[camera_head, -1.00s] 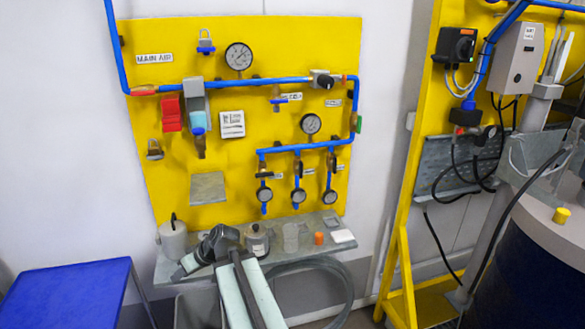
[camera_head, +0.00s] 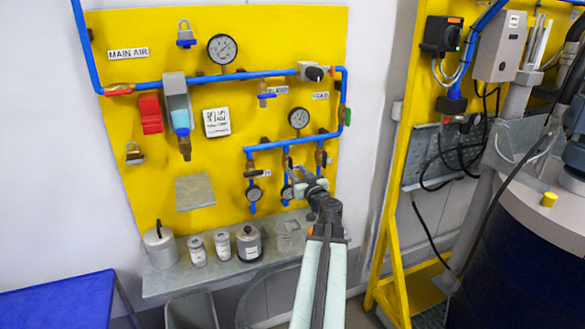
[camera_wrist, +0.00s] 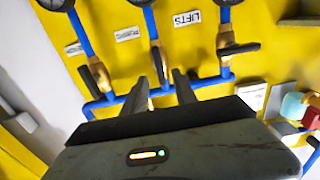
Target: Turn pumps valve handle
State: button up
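On the yellow panel, three blue branches hang below a blue manifold pipe, each with a brass valve, a dark handle and a gauge. My gripper (camera_head: 301,178) is in front of the middle branch and partly hides its gauge. In the wrist view, which is upside down, my gripper (camera_wrist: 169,68) is open, its dark fingers apart near the middle valve (camera_wrist: 156,52). The other valves are the left one (camera_wrist: 97,74) and the right one (camera_wrist: 228,45), beside the LIFTS label (camera_wrist: 187,18). The other two branch labels are too small to read surely. Contact is unclear.
A grey shelf (camera_head: 165,283) with jars and a kettle-like pot (camera_head: 160,246) stands below the panel. A blue table (camera_head: 60,305) is at left. A yellow frame (camera_head: 398,240) and a dark drum (camera_head: 510,260) are at right.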

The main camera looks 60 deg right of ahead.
aim_at(292, 166)
jog(key=x, duration=0.5)
grip_shut()
jog(key=shift+m, duration=0.3)
jog(key=m, duration=0.3)
jog(key=shift+d+m, duration=0.1)
jog(key=shift+m, duration=0.3)
jog(key=shift+s+d+f+m+b, duration=0.1)
jog(key=shift+f+m+b, duration=0.05)
jog(key=shift+m, duration=3.25)
jog(key=shift+s+d+f+m+b, duration=0.1)
jog(key=shift+f+m+b, duration=0.05)
jog(key=shift+m, duration=3.25)
